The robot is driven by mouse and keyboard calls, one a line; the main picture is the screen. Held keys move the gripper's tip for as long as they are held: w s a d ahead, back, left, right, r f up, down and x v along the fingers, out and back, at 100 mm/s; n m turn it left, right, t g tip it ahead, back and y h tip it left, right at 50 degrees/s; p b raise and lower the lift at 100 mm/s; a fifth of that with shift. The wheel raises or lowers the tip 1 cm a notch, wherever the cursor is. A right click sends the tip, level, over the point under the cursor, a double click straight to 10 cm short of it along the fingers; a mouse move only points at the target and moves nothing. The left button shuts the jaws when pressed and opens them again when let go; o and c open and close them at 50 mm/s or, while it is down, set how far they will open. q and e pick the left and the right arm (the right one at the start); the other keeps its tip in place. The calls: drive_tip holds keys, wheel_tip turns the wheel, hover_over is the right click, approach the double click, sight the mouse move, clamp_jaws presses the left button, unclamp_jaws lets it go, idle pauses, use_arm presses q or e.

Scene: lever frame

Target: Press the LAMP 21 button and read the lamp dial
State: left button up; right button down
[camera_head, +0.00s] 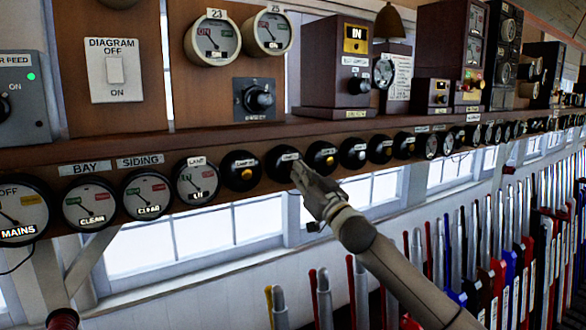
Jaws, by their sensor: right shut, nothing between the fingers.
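A row of round black instruments runs along the wooden shelf's front edge. The label numbers are too small to read, so I cannot tell which is LAMP 21. My right gripper (298,170) is shut and empty, its tip at the right edge of the white-labelled unit; I cannot tell whether it touches. My left gripper is out of view.
More black units (321,157) continue right along the shelf (120,154). Block instruments and a wooden box (335,70) stand above it. Windows (190,240) lie below. Many coloured levers (470,250) fill the lower right, under my right arm.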

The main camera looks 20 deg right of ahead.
drive_tip(key=shift+s, duration=0.4)
idle(0.3)
drive_tip(key=s, duration=0.5)
drive_tip(key=shift+d+b, duration=0.4)
drive_tip(key=shift+f, duration=0.1)
